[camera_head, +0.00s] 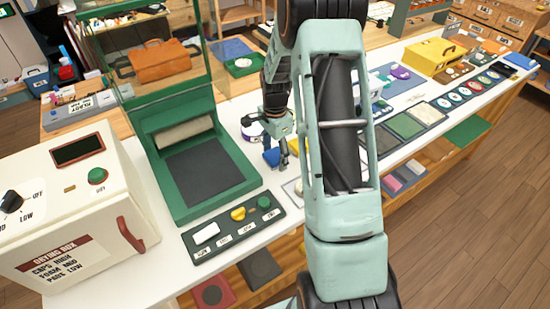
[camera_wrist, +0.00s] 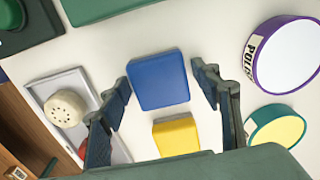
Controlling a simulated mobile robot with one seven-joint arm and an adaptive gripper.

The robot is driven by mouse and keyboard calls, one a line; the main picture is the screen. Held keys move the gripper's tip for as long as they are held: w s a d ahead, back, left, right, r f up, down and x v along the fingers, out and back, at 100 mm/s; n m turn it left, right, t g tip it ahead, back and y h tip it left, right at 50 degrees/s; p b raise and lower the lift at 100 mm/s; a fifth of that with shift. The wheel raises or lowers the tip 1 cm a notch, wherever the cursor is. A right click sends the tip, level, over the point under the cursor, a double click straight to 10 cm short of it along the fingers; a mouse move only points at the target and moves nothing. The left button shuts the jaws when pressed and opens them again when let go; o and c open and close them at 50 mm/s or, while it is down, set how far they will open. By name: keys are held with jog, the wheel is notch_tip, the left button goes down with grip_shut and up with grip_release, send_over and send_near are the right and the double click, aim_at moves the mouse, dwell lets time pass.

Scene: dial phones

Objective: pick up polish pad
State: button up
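A round pad with a white face and purple rim (camera_wrist: 288,55) lies at the upper right in the wrist view. Its rim label is partly readable and begins "POL". My gripper (camera_wrist: 161,78) is open and empty, with its fingers apart on either side of a blue block (camera_wrist: 158,80) as seen from the wrist. The round pad is outside the fingers, to their right. In the head view my gripper (camera_head: 284,158) is low over the white counter beside the blue block (camera_head: 272,157). My arm hides part of the counter there.
A yellow block (camera_wrist: 176,137) lies near the blue one. A teal-rimmed round pad (camera_wrist: 275,131) is at the lower right, and a tray (camera_wrist: 45,90) with a cream knob at the left. A green press (camera_head: 198,195) and drying box (camera_head: 70,210) stand left on the counter.

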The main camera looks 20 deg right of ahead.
aim_at(275, 155)
jog(key=c, duration=0.9)
notch_tip(275, 155, up, 10)
jog(key=shift+r, duration=0.1)
jog(key=shift+c, duration=0.2)
jog(key=o, duration=0.7)
jog(key=shift+c, duration=0.2)
jog(key=c, duration=0.5)
